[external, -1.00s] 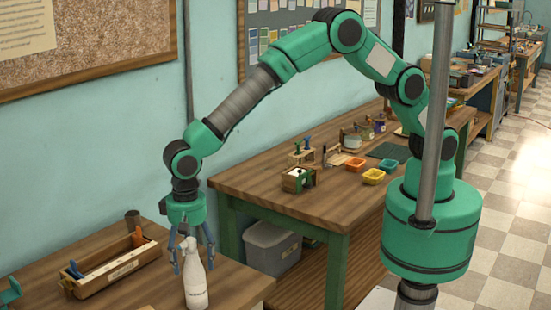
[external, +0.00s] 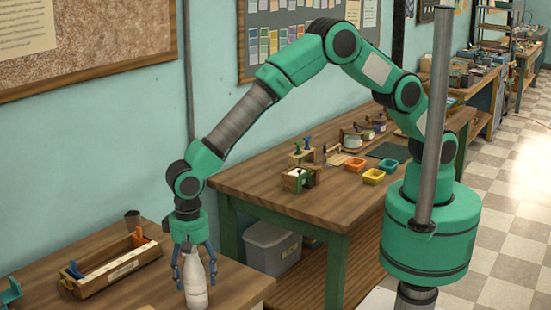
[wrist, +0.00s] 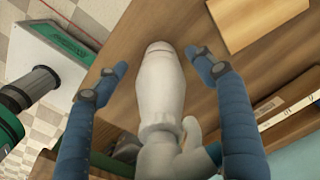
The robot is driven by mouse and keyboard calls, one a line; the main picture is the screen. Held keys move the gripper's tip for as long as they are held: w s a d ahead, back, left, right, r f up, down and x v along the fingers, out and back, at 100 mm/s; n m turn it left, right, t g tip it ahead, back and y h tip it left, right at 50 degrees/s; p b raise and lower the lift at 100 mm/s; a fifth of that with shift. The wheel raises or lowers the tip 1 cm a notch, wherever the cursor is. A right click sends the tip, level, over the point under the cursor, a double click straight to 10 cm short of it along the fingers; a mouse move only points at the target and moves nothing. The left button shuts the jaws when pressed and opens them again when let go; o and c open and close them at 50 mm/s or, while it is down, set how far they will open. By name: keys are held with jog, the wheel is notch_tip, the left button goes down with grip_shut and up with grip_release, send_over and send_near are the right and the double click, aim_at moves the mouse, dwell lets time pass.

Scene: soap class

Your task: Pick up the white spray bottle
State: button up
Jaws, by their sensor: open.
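The white spray bottle (external: 196,283) stands upright on the near wooden table (external: 231,286), close to its right end. In the wrist view the bottle (wrist: 160,92) lies between the two blue fingers, its spray head toward the bottom of the picture. My gripper (external: 195,282) points down over the bottle, with a finger on either side of its upper part. My gripper also shows in the wrist view (wrist: 150,67), open, with gaps between both fingers and the bottle. The spray head is mostly hidden by my gripper in the external view.
A wooden tray (external: 112,273) with blue and orange-handled tools lies left of the bottle. A second workbench (external: 300,215) stands to the right, with a grey bin underneath. The table's right edge is close to the bottle.

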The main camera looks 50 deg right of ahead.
aim_at(192, 262)
jog(key=c, duration=1.7)
jog(key=shift+o, duration=0.2)
jog(key=shift+r, duration=0.1)
jog(key=shift+r, duration=0.75)
notch_tip(192, 262, up, 2)
jog(key=shift+r+p, duration=0.15)
jog(key=shift+p, duration=0.35)
jog(key=s+d, duration=0.2)
jog(key=d, duration=0.2)
jog(key=s+d+p, duration=0.1)
jog(key=s+d, duration=0.2)
jog(key=d, duration=0.2)
jog(key=s+d+r, duration=0.1)
jog(key=s+d, duration=0.1)
jog(key=d, duration=0.3)
jog(key=shift+s, duration=0.25)
